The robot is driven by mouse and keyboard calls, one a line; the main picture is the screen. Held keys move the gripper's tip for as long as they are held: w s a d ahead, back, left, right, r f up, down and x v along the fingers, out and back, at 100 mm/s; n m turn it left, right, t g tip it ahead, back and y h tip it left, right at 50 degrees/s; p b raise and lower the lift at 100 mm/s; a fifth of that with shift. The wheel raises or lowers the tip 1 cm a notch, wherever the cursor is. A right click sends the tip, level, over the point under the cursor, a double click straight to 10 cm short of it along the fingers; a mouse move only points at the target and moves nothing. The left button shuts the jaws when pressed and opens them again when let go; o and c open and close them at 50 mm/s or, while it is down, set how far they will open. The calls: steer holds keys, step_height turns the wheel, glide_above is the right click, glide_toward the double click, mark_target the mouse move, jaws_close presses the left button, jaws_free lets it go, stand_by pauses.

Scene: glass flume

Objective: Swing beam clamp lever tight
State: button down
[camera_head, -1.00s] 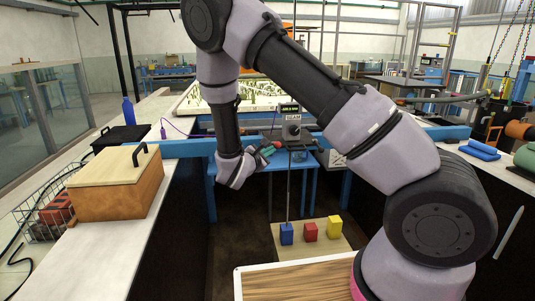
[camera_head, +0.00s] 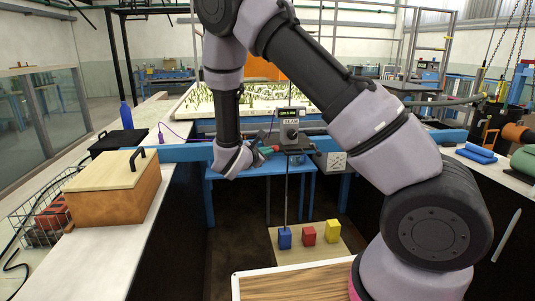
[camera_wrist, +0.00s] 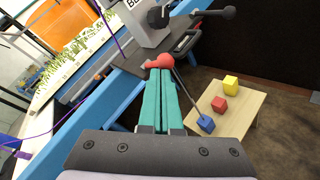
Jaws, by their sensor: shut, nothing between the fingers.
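The beam clamp is a dark plate (camera_wrist: 180,48) at the blue beam (camera_head: 185,152), carrying a grey instrument labelled BEAM (camera_head: 289,134). A red ball knob (camera_wrist: 159,62) shows at the plate's near edge in the wrist view. I take it for the end of the clamp lever; its arm is mostly hidden. My gripper (camera_wrist: 160,72) has teal fingers, shut together with nothing between them. Their tips overlap the red knob in the wrist view; I cannot tell whether they touch it. In the head view my gripper (camera_head: 262,155) is just left of the instrument.
A thin rod hangs below the clamp toward a low board (camera_head: 290,257) with blue, red and yellow blocks. A wooden box (camera_head: 115,185) stands on the left bench. A purple cable runs near the beam.

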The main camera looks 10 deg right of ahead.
steer(key=w+r+n+g+y, duration=0.2)
steer(key=w+r+n+g, duration=0.2)
steer(key=w+r+g, duration=0.3)
steer(key=shift+w+r+g, duration=0.25)
steer(key=shift+w+g, duration=0.85)
steer(key=shift+w, duration=0.1)
stand_by(0.4)
steer(key=shift+w, duration=0.1)
